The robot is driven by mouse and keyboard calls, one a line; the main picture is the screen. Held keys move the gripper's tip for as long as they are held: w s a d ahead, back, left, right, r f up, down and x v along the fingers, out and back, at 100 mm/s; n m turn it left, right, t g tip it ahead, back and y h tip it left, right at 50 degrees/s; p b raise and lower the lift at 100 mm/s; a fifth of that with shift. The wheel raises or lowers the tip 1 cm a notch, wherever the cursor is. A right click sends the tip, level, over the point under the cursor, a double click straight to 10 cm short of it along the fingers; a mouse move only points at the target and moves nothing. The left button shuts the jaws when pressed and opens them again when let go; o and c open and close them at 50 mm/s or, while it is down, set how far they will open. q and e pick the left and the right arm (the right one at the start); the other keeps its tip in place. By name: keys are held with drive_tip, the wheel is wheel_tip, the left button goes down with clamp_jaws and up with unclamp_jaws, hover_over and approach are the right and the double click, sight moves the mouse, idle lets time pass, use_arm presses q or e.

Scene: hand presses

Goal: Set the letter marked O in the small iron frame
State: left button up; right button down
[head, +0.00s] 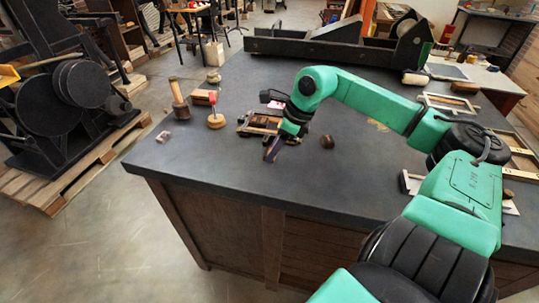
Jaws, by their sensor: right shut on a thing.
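My right gripper (279,143) reaches in from the right on a green arm and points down at the dark worktop. It is shut on a small piece, mostly hidden by the fingers; I cannot read any mark on it. Just left of and behind the gripper lies a small dark frame (246,128) with brown wooden pieces in it, partly covered by the wrist. The gripper is at the frame's near right side; I cannot tell if they touch. No letter O can be made out. My left gripper is not in view.
A round brown knob (327,141) lies right of the gripper. A long black press (340,45) lines the back. The front worktop is clear.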

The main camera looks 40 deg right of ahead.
drive_tip(key=shift+r+p, duration=1.2)
drive_tip(key=shift+r, duration=1)
drive_tip(key=shift+f, duration=0.1)
